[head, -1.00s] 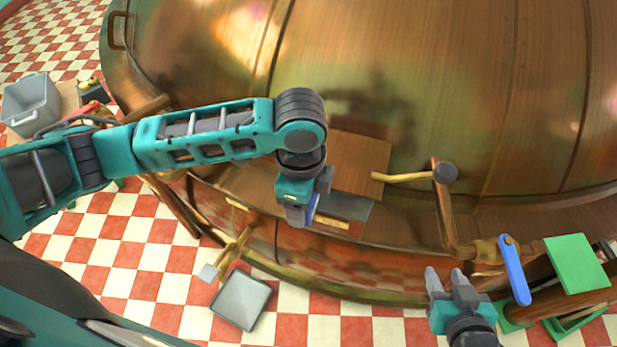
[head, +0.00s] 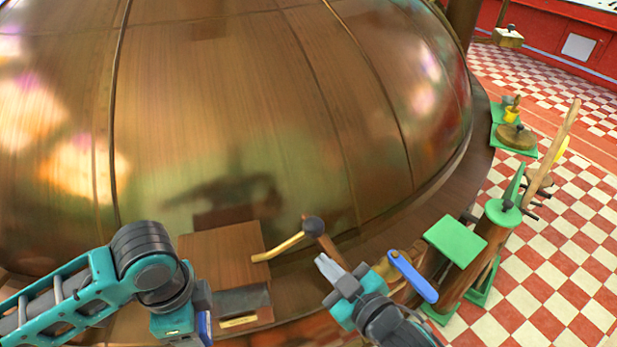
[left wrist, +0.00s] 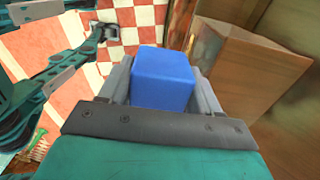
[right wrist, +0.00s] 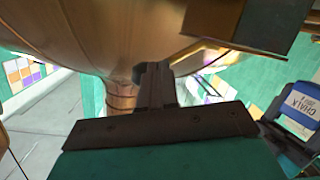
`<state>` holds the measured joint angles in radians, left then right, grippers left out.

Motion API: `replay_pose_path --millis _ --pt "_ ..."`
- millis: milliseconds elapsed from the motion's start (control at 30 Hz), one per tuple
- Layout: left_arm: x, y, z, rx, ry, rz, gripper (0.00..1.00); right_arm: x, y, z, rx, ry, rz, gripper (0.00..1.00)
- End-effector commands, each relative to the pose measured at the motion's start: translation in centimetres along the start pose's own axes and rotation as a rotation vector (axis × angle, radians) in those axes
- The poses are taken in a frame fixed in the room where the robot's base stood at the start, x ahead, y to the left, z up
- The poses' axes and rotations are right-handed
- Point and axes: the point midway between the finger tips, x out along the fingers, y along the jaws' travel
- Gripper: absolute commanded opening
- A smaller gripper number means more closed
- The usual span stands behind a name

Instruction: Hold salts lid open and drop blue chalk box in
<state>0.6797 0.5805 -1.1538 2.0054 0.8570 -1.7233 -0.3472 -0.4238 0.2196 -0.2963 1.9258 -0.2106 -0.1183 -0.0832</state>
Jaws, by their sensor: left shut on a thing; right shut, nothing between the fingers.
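The blue chalk box (left wrist: 163,78) is between the fingers of my left gripper (left wrist: 163,92). Its "CHALK" label (right wrist: 303,108) shows in the right wrist view; in the head view only a blue sliver shows. My left gripper is just left of the salts box, whose wooden lid (head: 222,252) looks down, though I cannot be sure. The salts box also shows in the left wrist view (left wrist: 250,72). A brass handle (head: 280,248) with a dark knob (head: 313,228) sticks out right from the lid. My right gripper (head: 324,264) is shut and empty, just below the knob; contact is unclear.
The large copper kettle (head: 240,120) fills the space behind the salts box. A blue lever (head: 412,276) and a green plate (head: 455,240) are close right of my right gripper. The checkered floor (head: 545,265) at the right has open room.

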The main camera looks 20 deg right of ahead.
Motion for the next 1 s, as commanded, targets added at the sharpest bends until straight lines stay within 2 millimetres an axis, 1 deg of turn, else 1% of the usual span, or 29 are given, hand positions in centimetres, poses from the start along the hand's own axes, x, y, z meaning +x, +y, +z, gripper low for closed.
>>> replay_pose_path --millis 33,67,100,167,200,300,400,433,500,567,633,700,767,867,1000 --pt "-0.1 0.0 0.0 0.000 0.001 -0.001 0.25 1.3 0.2 -3.0 -0.102 0.106 -0.006 0.00" --pt "-0.1 0.0 0.0 0.000 0.001 -0.001 0.25 1.8 0.2 -4.8 -0.166 0.170 -0.010 0.00" --pt "-0.1 0.0 0.0 0.000 0.001 -0.001 0.25 2.4 0.0 -7.1 -0.254 0.256 -0.015 0.00" --pt "-0.1 0.0 0.0 0.000 0.001 -0.001 0.25 2.9 -0.5 -10.5 -0.391 0.390 -0.021 0.00" --pt "-0.1 0.0 0.0 0.000 0.001 -0.001 0.25 3.0 -1.0 -12.7 -0.480 0.478 -0.027 0.00" --pt "-0.1 0.0 0.0 0.000 0.001 -0.001 0.25 2.7 -2.6 -17.2 -0.709 0.696 -0.041 0.00" --pt "-0.1 0.0 0.0 0.000 0.001 -0.001 0.25 1.7 -4.7 -20.5 -0.937 0.909 -0.060 0.00" --pt "-0.1 0.0 0.0 0.000 0.001 -0.001 0.25 1.3 -5.4 -21.2 -1.007 0.972 -0.067 0.00" --pt "-0.1 0.0 0.0 0.000 0.001 -0.001 0.25 0.3 -6.9 -22.3 -1.168 1.117 -0.086 0.00" --pt "-0.1 0.0 0.0 0.000 0.001 -0.001 0.25 -0.6 -8.1 -22.7 -1.306 1.238 -0.108 0.00" --pt "0.0 0.0 0.0 0.000 0.001 -0.001 0.25 -1.5 -9.3 -22.5 -1.466 1.376 -0.141 0.00" --pt "0.0 0.0 0.0 0.000 0.001 -0.001 0.25 -2.3 -10.2 -21.7 -1.627 1.508 -0.185 0.00" --pt "0.0 0.0 0.0 0.000 0.001 -0.001 0.25 -2.8 -10.6 -20.5 -1.763 1.616 -0.232 0.00" --pt "0.0 0.0 0.0 0.000 0.001 -0.001 0.25 -2.7 -11.1 -20.0 -1.914 1.768 -0.282 0.00" --pt "0.0 0.0 0.0 0.000 0.001 -0.001 0.25 -2.1 -10.5 -18.4 -2.137 1.960 -0.394 0.00"
